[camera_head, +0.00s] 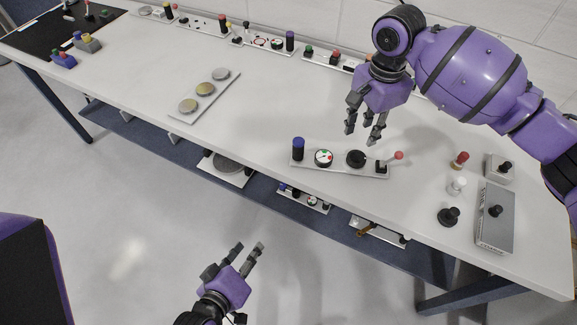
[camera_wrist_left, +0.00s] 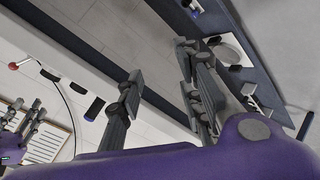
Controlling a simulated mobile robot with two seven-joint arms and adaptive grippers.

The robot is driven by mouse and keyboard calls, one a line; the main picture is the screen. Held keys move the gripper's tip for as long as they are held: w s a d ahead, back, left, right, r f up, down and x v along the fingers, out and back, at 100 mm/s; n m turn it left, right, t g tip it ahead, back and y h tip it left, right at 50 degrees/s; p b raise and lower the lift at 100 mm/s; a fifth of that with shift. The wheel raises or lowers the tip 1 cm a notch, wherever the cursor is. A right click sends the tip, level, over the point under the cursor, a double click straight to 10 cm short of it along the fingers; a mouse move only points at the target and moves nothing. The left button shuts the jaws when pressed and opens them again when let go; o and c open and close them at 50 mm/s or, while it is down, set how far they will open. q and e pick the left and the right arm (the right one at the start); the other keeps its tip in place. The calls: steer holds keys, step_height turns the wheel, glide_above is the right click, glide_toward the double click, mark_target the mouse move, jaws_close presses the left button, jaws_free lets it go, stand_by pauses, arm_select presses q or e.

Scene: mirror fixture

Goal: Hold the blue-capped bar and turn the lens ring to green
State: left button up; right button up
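A grey plate (camera_head: 340,168) lies near the table's front edge. At its left end stands an upright dark bar with a blue cap (camera_head: 298,148). Beside it is a round white dial with red and green marks (camera_head: 323,158); I cannot tell whether this is the lens ring or where it is set. My left gripper (camera_head: 250,249) is open and empty, in front of the table and apart from the plate. Its spread fingers also show in the left wrist view (camera_wrist_left: 162,85). My right gripper (camera_head: 362,134) is open and empty above the table, just behind the plate.
The plate also carries a black knob (camera_head: 356,158) and a red-tipped lever (camera_head: 398,155). A grey box with a black knob (camera_head: 495,220) stands at right. A plate with several discs (camera_head: 204,92) lies left. More fixtures line the back and the lower shelf (camera_head: 265,185).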

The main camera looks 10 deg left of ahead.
arm_select(q)
steer(key=w+d+r+n+t+h, duration=0.25)
steer(key=w+d+r+n, duration=0.35)
steer(key=w+r+n, duration=0.35)
steer(key=n+t, duration=0.3)
steer(key=n, duration=0.9)
glide_toward(296, 151)
steer(key=w+d, duration=0.1)
steer(key=d, duration=0.1)
steer(key=w+n, duration=0.1)
steer(key=w, duration=0.2)
steer(key=w+d+n, duration=0.1)
steer(key=w, duration=0.2)
steer(key=w+n, duration=0.1)
steer(key=w, duration=0.3)
steer(key=shift+d+f+n+t+y, duration=0.15)
steer(key=shift+n+t+y, duration=0.1)
jaws_close()
